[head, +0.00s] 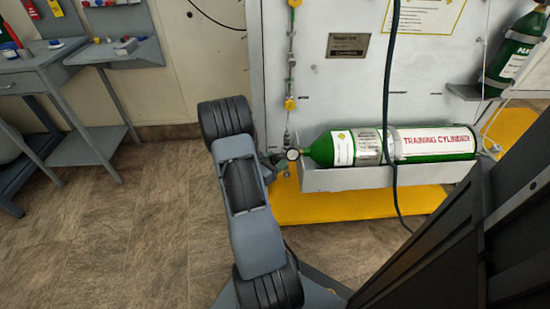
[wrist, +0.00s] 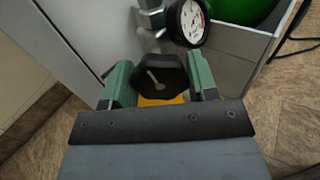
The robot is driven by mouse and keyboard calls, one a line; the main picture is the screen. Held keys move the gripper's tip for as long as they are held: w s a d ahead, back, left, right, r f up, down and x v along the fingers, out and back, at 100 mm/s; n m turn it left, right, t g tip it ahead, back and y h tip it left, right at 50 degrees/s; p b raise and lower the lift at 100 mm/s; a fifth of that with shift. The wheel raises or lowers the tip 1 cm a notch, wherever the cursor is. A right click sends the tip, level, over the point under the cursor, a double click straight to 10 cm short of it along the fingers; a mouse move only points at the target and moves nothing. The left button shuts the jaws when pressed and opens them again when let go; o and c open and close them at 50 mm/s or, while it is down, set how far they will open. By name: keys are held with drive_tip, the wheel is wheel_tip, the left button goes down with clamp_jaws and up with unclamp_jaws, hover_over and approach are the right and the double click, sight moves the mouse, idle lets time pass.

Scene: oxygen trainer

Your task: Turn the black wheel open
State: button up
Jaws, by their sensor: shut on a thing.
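The black wheel (wrist: 158,76) is a faceted knob with a pale pointer mark on its face. It sits between the two green fingers of my gripper (wrist: 160,82) in the wrist view, and the gripper is shut on it. A round white pressure gauge (wrist: 191,21) is just beyond the wheel; it also shows in the head view (head: 292,154). The green training cylinder (head: 432,143) lies on its side with its valve end toward my gripper. In the head view my arm hides the wheel and most of the gripper.
The cylinder rests in a grey trough (head: 400,176) on a white panel (head: 340,80), above a yellow base (head: 310,207). A dark hose (head: 388,90) hangs in front of the cylinder. A grey workbench (head: 40,65) stands at the left. The floor (head: 130,230) at lower left is clear.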

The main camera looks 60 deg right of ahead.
drive_tip(key=n+p, duration=0.4)
drive_tip(key=shift+r+n, duration=0.15)
drive_tip(key=shift+n, duration=0.25)
drive_tip(key=n+p, duration=0.2)
drive_tip(key=n, duration=0.1)
drive_tip(key=shift+n+p, duration=0.3)
drive_tip(key=shift+p, duration=0.1)
drive_tip(key=n+p, duration=0.3)
drive_tip(key=n, duration=0.1)
drive_tip(key=shift+n, duration=0.3)
drive_tip(key=n+p, duration=0.2)
drive_tip(key=n, duration=0.1)
drive_tip(key=shift+n, duration=0.3)
drive_tip(key=n+p, duration=0.1)
drive_tip(key=n, duration=0.3)
drive_tip(key=shift+p, duration=0.3)
drive_tip(key=n+p, duration=0.1)
drive_tip(key=n, duration=0.3)
drive_tip(key=shift+f, duration=0.2)
drive_tip(key=n+p, duration=0.1)
drive_tip(key=n, duration=0.3)
drive_tip(key=shift+n, duration=0.3)
drive_tip(key=shift+n+p, duration=0.3)
drive_tip(key=shift+n, duration=1.6)
